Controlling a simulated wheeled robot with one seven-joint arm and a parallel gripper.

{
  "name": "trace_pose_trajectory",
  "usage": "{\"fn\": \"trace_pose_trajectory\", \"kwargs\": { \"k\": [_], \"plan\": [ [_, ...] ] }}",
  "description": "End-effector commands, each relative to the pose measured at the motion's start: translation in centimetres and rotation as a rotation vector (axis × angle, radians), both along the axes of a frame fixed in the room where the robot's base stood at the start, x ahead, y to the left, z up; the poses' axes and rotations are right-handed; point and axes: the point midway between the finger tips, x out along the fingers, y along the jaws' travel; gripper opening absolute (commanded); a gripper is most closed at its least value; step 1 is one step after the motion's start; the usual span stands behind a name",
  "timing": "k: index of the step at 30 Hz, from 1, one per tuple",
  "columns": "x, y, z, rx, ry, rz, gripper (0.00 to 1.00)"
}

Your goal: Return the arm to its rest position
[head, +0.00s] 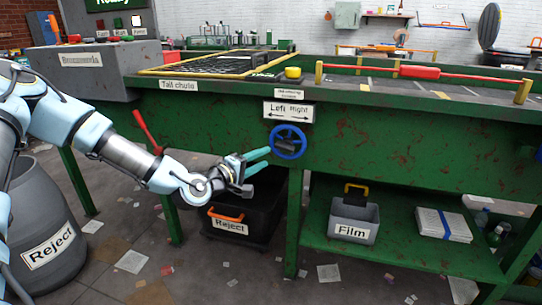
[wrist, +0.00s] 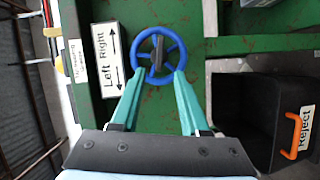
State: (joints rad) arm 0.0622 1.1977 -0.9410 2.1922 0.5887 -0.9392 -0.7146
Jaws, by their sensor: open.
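My arm reaches in from the left in the head view, and my gripper (head: 262,160) is in front of the green bench's front panel. Its two teal fingers are apart and empty, also in the wrist view (wrist: 157,82). A blue handwheel (head: 288,142) on the panel lies just beyond the fingertips; in the wrist view the blue wheel (wrist: 157,53) shows past and between the tips. Whether the fingertips touch the wheel I cannot tell. A "Left Right" sign (head: 289,111) with a double arrow is fixed above the wheel.
A black Reject bin (head: 262,208) stands below the gripper, and a grey Reject barrel (head: 48,240) stands at left near my arm. A red lever (head: 146,131) sticks out from the bench. A grey Film box (head: 354,215) sits on the lower shelf (head: 400,255). Litter lies on the floor.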

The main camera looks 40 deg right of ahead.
Motion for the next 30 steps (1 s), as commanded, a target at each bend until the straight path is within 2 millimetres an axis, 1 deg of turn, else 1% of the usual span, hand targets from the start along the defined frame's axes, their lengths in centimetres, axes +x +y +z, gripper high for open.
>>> {"fn": "trace_pose_trajectory", "kwargs": {
  "k": [1,5,20,23,26,29,30],
  "plan": [
    [0.0,0.5,0.0,0.0,0.0,0.001,0.45],
    [-0.2,1.0,0.1,0.0,0.001,0.001,0.45],
    [-0.2,1.0,0.1,0.0,0.0,0.0,0.45],
    [-0.2,1.3,-0.3,0.025,-0.012,-0.005,0.45],
    [0.1,2.6,-1.8,0.127,-0.062,-0.024,0.45],
    [1.0,5.6,-4.5,0.318,-0.143,-0.053,0.45],
    [1.6,7.4,-5.6,0.411,-0.175,-0.062,0.45]
  ]
}}
